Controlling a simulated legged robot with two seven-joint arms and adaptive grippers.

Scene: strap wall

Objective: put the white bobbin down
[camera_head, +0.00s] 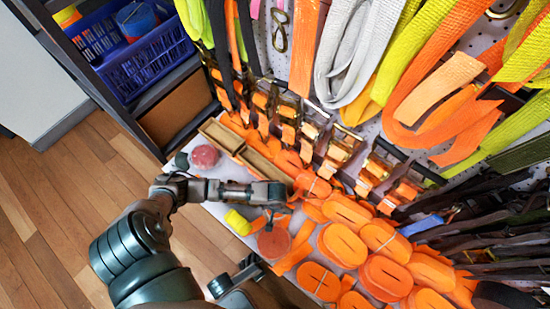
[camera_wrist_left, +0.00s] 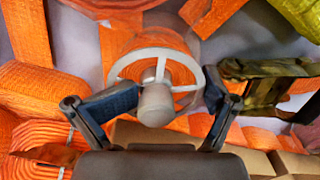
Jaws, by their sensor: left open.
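The white bobbin (camera_wrist_left: 157,102) is in the left wrist view, a white spoked ring with a thick pale hub. Orange strap shows behind it and through the ring. My left gripper (camera_wrist_left: 160,98) is open, with one blue-padded finger on each side of the hub. I see gaps between the pads and the hub. In the head view my left gripper (camera_head: 284,193) is over the strap-covered table. I cannot make out the bobbin there.
A shallow wooden tray (camera_head: 222,136), a red ball (camera_head: 205,156), a yellow piece (camera_head: 238,222) and a reddish disc (camera_head: 274,241) are near the gripper. Orange strap rolls (camera_head: 342,245) crowd the table. Straps and buckles (camera_head: 342,147) hang behind. A blue basket (camera_head: 150,62) stands at upper left.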

